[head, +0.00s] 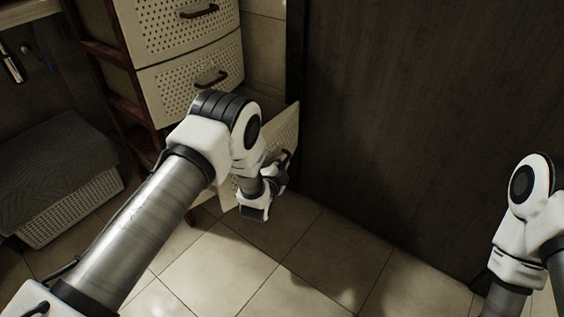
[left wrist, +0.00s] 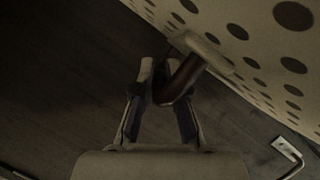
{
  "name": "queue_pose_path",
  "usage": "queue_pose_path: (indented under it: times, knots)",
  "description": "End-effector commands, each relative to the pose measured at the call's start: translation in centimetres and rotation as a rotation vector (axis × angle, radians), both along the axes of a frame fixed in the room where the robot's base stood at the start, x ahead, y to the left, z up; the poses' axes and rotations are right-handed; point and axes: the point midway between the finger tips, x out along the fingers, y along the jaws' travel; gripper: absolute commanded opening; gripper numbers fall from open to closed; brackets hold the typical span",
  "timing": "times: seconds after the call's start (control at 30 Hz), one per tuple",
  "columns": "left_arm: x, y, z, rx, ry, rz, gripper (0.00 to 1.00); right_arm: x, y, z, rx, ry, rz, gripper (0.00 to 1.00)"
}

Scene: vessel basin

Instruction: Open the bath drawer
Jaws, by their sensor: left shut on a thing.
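The bath drawer (head: 285,128) is the lowest of a stack of pale perforated drawers. It stands pulled out from the stack, with its inside partly visible and partly hidden behind my left arm. My left gripper (head: 278,172) is at the front of this drawer. In the left wrist view my left gripper (left wrist: 160,85) is shut on the dark brown handle (left wrist: 180,80), next to the perforated drawer front (left wrist: 255,45). My right arm shows at the right edge of the head view, but its gripper is out of the picture.
Two more drawers, the upper (head: 180,28) and the middle (head: 190,85), are closed above. A dark wooden panel (head: 420,120) stands close on the right. A basket with a grey towel (head: 55,165) is at left. The tiled floor (head: 300,260) in front is clear.

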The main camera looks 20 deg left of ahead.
Motion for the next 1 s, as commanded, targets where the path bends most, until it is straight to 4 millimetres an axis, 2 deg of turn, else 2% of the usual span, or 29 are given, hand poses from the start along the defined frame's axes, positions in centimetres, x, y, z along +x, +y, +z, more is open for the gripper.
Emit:
queue_pose_path:
  times: [0.5, 0.53, 0.6, 0.9, 1.0]
  knots:
    - [-0.02, 0.02, -0.04, 0.0, 0.001, 0.001, 0.0, 0.01, 0.01, 0.13, 0.0, 0.0, 0.001, 0.0]
    - [-0.02, 0.02, -0.04, 0.0, 0.001, 0.001, 0.15, 0.01, 0.01, 0.13, 0.0, 0.0, 0.001, 0.0]
    - [-0.02, 0.02, -0.04, 0.0, 0.001, 0.001, 0.37, 0.01, 0.01, 0.13, 0.0, 0.0, 0.001, 0.0]
    - [-0.09, 0.0, 0.02, 0.0, 0.0, 0.0, 0.37, 0.01, 0.0, 0.14, 0.0, 0.0, 0.0, 0.0]
    - [-0.87, 0.0, 0.17, 0.0, 0.001, 0.0, 0.37, 0.0, 0.0, 0.15, 0.0, 0.0, 0.0, 0.0]
